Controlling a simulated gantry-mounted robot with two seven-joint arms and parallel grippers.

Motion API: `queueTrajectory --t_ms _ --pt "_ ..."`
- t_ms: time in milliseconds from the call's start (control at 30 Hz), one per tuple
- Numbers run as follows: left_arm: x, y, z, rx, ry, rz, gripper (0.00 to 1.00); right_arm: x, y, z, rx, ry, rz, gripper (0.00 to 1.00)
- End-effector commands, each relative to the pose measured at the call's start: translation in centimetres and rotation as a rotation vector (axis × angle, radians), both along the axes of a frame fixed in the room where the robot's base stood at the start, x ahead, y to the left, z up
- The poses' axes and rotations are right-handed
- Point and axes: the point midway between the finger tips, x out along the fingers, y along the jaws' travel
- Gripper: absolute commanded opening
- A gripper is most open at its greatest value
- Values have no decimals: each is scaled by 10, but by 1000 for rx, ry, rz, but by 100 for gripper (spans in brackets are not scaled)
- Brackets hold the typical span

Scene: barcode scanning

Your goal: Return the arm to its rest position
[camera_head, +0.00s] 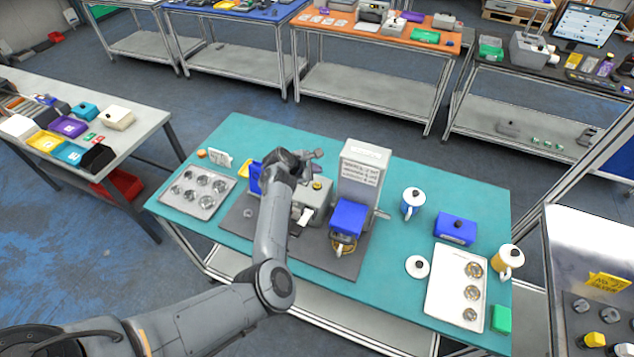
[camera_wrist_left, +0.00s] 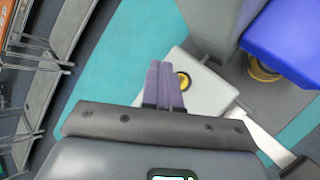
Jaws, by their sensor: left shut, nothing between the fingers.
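My left arm comes in from the lower left in the head view and reaches over the teal table (camera_head: 395,290). My left gripper (camera_head: 318,154) is over the back of the grey mat, above and behind a small grey machine (camera_head: 312,203) with a yellow button. In the left wrist view, the two fingers of the left gripper (camera_wrist_left: 160,70) lie side by side, shut and empty, beside the pale machine (camera_wrist_left: 200,92). Whether they touch it cannot be told. My right gripper is not in view.
A tall grey device (camera_head: 365,165) with a blue box (camera_head: 348,218) stands right of the arm. Metal trays (camera_head: 200,212) and (camera_head: 440,285), mugs (camera_head: 412,200) and a blue container (camera_head: 455,229) are around it. Other workbenches (camera_head: 365,85) stand behind.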

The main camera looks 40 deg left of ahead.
Motion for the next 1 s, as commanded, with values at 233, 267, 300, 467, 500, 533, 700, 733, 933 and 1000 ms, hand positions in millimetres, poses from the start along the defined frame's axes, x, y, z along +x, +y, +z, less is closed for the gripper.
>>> queueTrajectory --t_ms 233,267,300,467,500,533,700,733,933,1000 --pt "0 0 -1 0 0 0 0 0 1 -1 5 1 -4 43" --pt "0 0 -1 0 0 0 0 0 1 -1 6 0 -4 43" --pt "0 0 -1 0 0 0 0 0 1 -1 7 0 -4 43" --pt "0 0 -1 0 0 0 0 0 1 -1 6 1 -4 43" --pt "0 0 -1 0 0 0 0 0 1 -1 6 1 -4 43" --pt "0 0 -1 0 0 0 0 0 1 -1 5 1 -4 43" --pt "-2 2 -2 11 3 -3 0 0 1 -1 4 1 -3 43" --pt "-5 4 -2 20 7 -6 0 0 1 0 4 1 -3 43" --pt "-47 34 -12 217 66 -96 0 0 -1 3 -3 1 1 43" --pt "-72 46 -13 343 104 -171 0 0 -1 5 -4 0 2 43"
